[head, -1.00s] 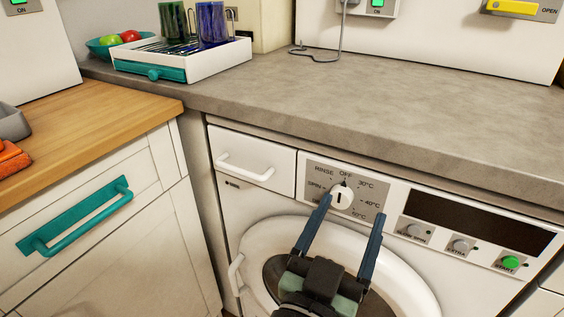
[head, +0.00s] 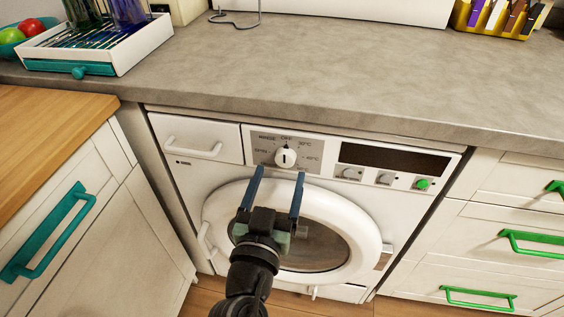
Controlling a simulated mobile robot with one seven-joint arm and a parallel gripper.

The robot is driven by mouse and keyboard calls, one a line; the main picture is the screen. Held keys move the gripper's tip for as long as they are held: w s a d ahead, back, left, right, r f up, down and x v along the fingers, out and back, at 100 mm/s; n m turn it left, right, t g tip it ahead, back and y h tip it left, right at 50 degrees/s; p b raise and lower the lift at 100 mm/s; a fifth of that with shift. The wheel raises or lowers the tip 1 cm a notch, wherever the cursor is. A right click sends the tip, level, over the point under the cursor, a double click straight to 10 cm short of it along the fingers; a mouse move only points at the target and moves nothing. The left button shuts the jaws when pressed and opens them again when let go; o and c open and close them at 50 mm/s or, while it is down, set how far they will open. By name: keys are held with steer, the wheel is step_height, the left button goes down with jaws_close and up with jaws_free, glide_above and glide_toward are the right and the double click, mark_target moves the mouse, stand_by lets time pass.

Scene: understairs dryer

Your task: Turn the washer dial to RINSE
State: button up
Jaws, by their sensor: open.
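The washer dial (head: 286,157) is a white round knob on a grey panel at the upper left of the washer front (head: 222,172). Its dark pointer mark faces up, towards OFF. RINSE (head: 267,137) is printed to the upper left of the dial, with SPIN below it and temperature marks on the right. My gripper (head: 279,173) is open, its two blue fingers pointing up towards the dial. The fingertips appear just below the dial in the picture, to either side of it. Nothing is between them, and I cannot tell the gap in depth.
The grey counter (head: 320,70) overhangs above the washer. The display (head: 394,160) and several buttons, one green (head: 422,184), are right of the dial. The detergent drawer (head: 201,138) is left. The round door (head: 361,220) is shut below. Green-handled drawers (head: 500,235) stand at the right.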

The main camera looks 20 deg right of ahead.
mark_target(284, 160)
steer(key=shift+x, duration=2)
jaws_close()
